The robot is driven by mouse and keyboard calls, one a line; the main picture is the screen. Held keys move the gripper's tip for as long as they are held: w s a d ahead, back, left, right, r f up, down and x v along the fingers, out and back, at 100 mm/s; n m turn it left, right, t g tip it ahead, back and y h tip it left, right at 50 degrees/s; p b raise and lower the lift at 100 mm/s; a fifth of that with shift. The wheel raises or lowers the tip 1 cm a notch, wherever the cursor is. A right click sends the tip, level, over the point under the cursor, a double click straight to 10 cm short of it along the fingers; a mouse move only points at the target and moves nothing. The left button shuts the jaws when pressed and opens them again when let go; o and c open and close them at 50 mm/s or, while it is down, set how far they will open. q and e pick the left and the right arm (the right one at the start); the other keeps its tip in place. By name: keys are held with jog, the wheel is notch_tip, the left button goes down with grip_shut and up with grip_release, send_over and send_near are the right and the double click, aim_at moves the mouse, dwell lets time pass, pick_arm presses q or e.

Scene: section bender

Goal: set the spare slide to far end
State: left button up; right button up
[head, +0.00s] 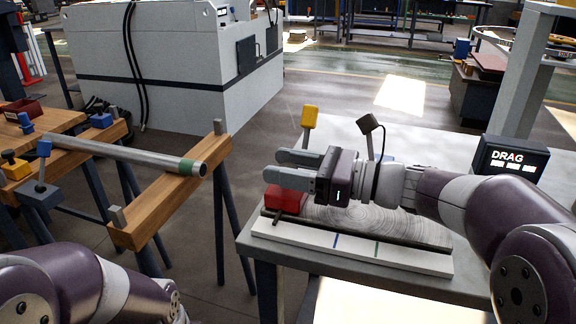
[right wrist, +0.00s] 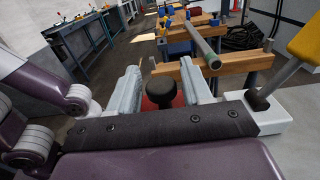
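The red slide block (head: 284,197) sits at the left end of a dark rail (head: 420,238) on the grey bench. A white strip (head: 300,236) with a blue and a green mark runs along the rail's front. My right gripper (head: 284,171) is open above the red block, pointing left. In the right wrist view a round black knob (right wrist: 162,91) shows between the spread fingers (right wrist: 160,90), with red (right wrist: 150,103) behind it. I see gaps beside the knob; contact cannot be told. The head view hides the knob. My left arm is low at left; its gripper is out of frame.
A box marked DRAG (head: 510,158) stands at the bench's right. A yellow-topped lever (head: 310,116) and a dark-headed lever (head: 370,124) stand behind the gripper. A metal tube (head: 130,154) lies across wooden trestles (head: 165,205) at left, with a floor gap between.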

grip_shut()
jog(key=shift+f+b+v, duration=0.15)
jog(key=shift+b+v, duration=0.45)
jog(key=shift+f+b+v, duration=0.15)
jog(key=shift+b+v, duration=0.45)
jog(key=shift+v, duration=0.05)
jog(key=b+v, duration=0.2)
jog(key=v, duration=0.3)
jog(key=shift+d+r+b, duration=0.2)
jog(key=shift+d+b, duration=0.15)
jog(key=shift+s+d+r, duration=0.1)
jog(key=shift+s+d, duration=0.1)
jog(key=shift+d, duration=0.15)
jog(key=shift+r, duration=0.1)
jog(key=shift+o, duration=1.5)
grip_release()
